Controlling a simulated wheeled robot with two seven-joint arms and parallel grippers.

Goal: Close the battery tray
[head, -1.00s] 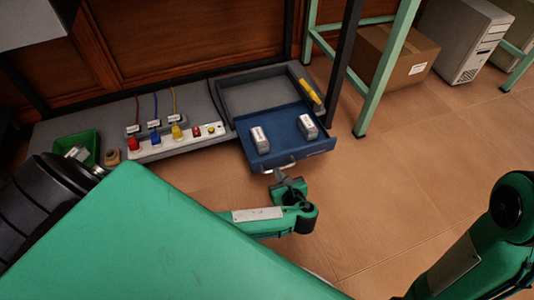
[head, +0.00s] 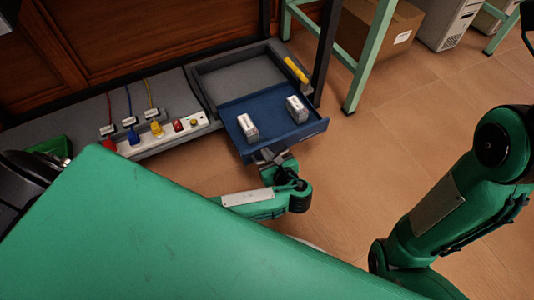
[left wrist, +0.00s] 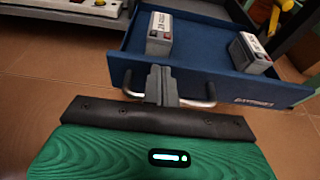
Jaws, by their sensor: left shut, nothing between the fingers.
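The blue battery tray (head: 274,128) stands pulled out of its grey housing (head: 240,62). Two grey-white batteries stand in it, the left one (head: 247,127) and the right one (head: 297,109). My left gripper (head: 268,157) is at the middle of the tray's front. In the left wrist view, its closed fingers (left wrist: 162,84) are between the two ends of the metal bar handle (left wrist: 198,101), close against the blue front panel (left wrist: 210,88). The fingers hide the handle's middle, and I cannot tell whether they touch the panel. My right gripper is out of view.
A white strip with coloured plugs (head: 155,137) lies left of the housing. A yellow object (head: 296,69) lies on the housing's right rim. A green table leg (head: 368,62) and a cardboard box (head: 382,28) stand at the right.

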